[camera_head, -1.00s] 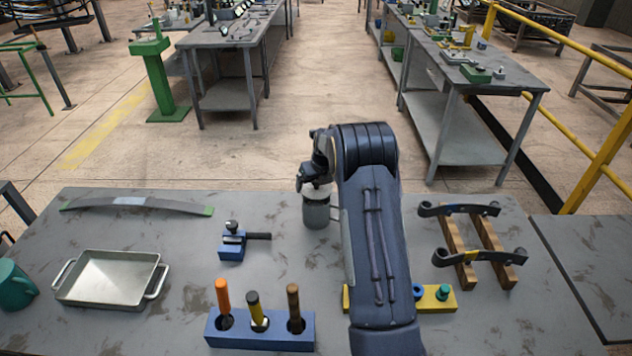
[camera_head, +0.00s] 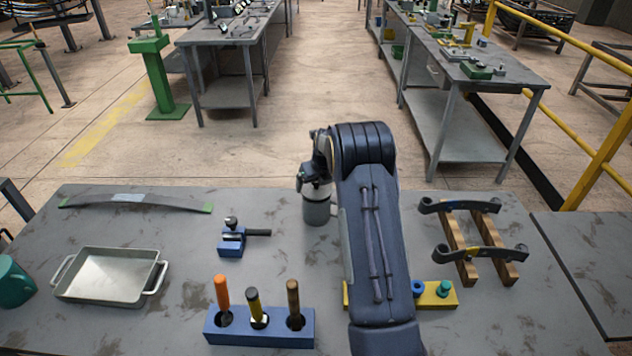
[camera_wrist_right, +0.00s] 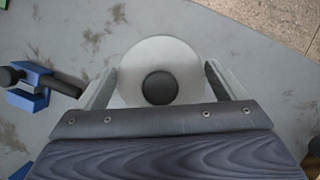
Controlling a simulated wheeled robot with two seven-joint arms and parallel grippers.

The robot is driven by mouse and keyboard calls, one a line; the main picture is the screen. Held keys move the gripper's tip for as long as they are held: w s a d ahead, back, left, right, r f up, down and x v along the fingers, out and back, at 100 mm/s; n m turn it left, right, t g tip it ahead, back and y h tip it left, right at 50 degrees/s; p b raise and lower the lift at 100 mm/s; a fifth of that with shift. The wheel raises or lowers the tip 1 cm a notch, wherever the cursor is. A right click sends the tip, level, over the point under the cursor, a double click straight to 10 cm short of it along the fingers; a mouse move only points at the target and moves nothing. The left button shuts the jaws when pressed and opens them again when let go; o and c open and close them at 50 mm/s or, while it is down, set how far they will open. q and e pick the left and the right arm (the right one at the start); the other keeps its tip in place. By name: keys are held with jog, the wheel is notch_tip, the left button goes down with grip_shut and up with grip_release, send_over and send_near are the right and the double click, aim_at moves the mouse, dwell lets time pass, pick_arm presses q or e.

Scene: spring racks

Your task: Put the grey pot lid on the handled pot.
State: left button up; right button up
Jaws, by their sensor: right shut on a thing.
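The handled pot (camera_head: 317,212) is a small dark grey cylinder standing on the table, left of my right forearm in the head view. My right gripper (camera_head: 315,188) is directly over its top. In the right wrist view the grey pot lid (camera_wrist_right: 160,52) is a pale round disc with a black knob (camera_wrist_right: 160,88). The fingers of my right gripper (camera_wrist_right: 162,88) stand on both sides of the lid, shut on it. The lid hides the pot in that view. I cannot tell whether the lid touches the pot's rim. My left gripper is not in view.
A blue holder (camera_head: 260,332) with several handled tools is in front. A metal tray (camera_head: 108,276) and a teal mug (camera_head: 14,282) are at left. Springs on wooden bars (camera_head: 462,250) are at right.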

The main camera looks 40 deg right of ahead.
jog(key=shift+f, duration=0.2)
jog(key=shift+f+b, duration=0.35)
jog(key=shift+f, duration=0.05)
jog(key=shift+f, duration=0.3)
dwell(0.5)
jog(key=o, duration=0.7)
jog(key=shift+r, duration=0.1)
jog(key=shift+r+p, duration=2.2)
jog(key=shift+r, duration=0.65)
jog(key=shift+r+p, duration=0.4)
jog(key=shift+r, duration=0.7)
